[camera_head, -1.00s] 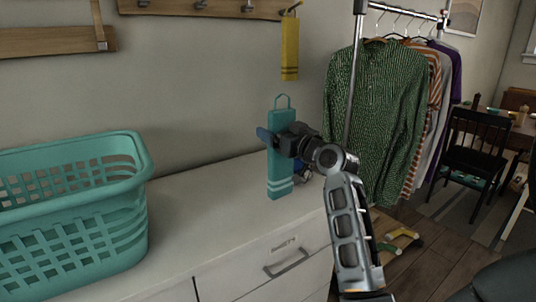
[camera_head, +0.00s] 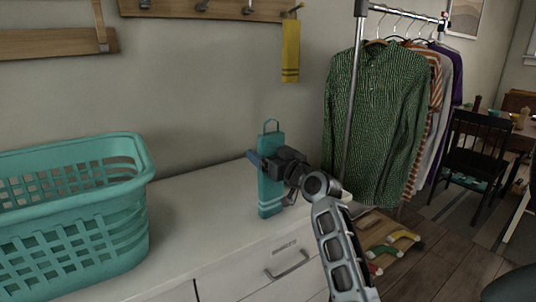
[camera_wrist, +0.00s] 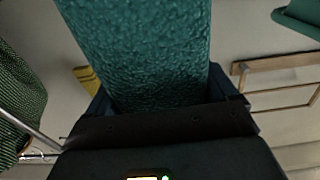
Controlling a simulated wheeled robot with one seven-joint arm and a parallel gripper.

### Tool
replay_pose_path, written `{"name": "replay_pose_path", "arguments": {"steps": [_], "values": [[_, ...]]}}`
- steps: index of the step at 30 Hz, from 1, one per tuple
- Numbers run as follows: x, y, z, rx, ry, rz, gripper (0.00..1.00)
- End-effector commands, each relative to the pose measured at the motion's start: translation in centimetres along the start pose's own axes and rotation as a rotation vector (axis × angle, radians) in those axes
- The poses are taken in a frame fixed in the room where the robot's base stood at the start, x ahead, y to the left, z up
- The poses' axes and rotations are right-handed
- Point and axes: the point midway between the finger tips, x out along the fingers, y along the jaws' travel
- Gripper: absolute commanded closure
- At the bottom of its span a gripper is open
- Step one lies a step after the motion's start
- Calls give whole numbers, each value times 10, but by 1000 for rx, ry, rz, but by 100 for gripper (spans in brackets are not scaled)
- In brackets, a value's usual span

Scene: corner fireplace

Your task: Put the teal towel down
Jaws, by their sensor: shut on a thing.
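The teal towel (camera_head: 269,194) is a narrow upright strip with pale stripes near its lower end and a loop on top. My gripper (camera_head: 262,163) is shut on its upper part, below the loop. The towel hangs upright over the right part of the white dresser top (camera_head: 195,205). Its lower end is at or just above the surface; I cannot tell whether it touches. In the wrist view the towel (camera_wrist: 145,50) fills the space between the fingers, and its lower end is out of view.
A teal laundry basket (camera_head: 130,205) stands on the dresser at the left. A yellow towel (camera_head: 291,52) hangs from a wooden hook rail (camera_head: 220,10) on the wall. A clothes rack with a green shirt (camera_head: 375,110) stands right. The dresser top between basket and towel is clear.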

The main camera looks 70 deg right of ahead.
Motion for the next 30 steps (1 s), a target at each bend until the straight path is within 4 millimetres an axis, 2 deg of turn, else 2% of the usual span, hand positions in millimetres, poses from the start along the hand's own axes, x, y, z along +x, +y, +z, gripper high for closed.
{"name": "replay_pose_path", "arguments": {"steps": [1, 2, 5, 6, 16, 20, 30], "values": [[0, 0, 2, 0, 1, 0, 77], [0, 0, 2, 0, 0, 0, 12], [0, 0, 1, 0, 0, 0, 3], [0, 0, 1, 0, 0, 0, 0], [0, 0, -4, 0, 0, 0, 0], [-20, 0, 1, 2, 0, 2, 0], [-89, 0, 1, 0, -1, 1, 0]]}}
